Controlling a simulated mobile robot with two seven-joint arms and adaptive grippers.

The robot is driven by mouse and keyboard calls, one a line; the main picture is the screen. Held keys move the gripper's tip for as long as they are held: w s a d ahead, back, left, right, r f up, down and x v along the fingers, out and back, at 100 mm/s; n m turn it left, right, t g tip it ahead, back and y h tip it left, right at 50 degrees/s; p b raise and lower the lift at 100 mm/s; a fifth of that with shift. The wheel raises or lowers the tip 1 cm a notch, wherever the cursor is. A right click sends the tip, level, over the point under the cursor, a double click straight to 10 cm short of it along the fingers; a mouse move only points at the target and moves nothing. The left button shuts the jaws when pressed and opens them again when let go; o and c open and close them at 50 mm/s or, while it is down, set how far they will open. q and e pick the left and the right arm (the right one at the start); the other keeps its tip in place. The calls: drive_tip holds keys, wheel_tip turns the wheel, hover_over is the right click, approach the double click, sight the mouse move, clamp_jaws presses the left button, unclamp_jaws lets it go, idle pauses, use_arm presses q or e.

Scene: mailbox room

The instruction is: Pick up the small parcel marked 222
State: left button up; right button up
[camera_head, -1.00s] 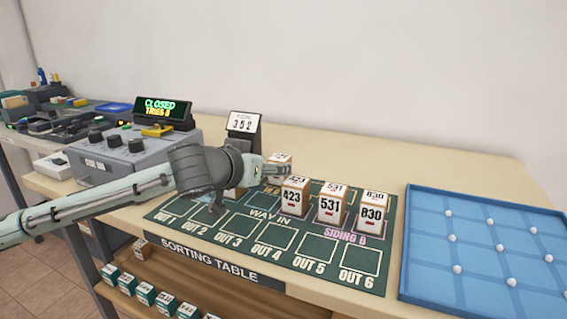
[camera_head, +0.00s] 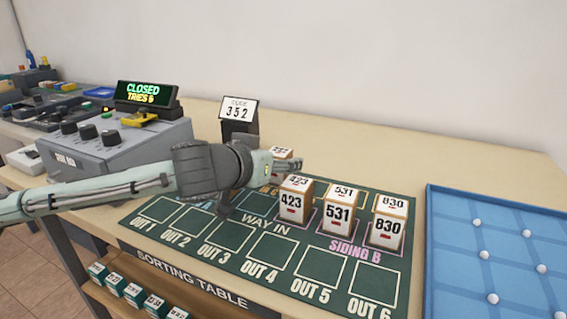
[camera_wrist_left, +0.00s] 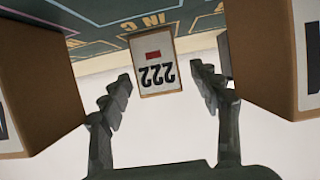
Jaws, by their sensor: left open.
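The small parcel marked 222 (camera_wrist_left: 157,72) shows upside down in the left wrist view, ahead of and between the fingertips. In the head view only the top of a parcel (camera_head: 281,152) shows behind my left gripper, its number unreadable. My left gripper (camera_wrist_left: 160,78) is open, with a finger on either side of the parcel's outline and no visible contact. In the head view the gripper (camera_head: 288,164) hovers just behind the parcel marked 423 (camera_head: 292,207). My right gripper is not in view.
Parcels 531 (camera_head: 339,212) and 830 (camera_head: 389,226) stand right of 423 on the green sorting mat (camera_head: 232,262). Two large parcels (camera_wrist_left: 38,75) (camera_wrist_left: 262,50) flank the fingers closely in the wrist view. A code sign (camera_head: 239,109) and a blue tray (camera_head: 450,260) stand nearby.

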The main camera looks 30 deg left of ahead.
use_arm(q)
drive_tip(key=shift+w, duration=0.1)
drive_tip(key=c, duration=1.2)
drive_tip(key=shift+c, duration=0.6)
drive_tip(key=shift+r, duration=0.15)
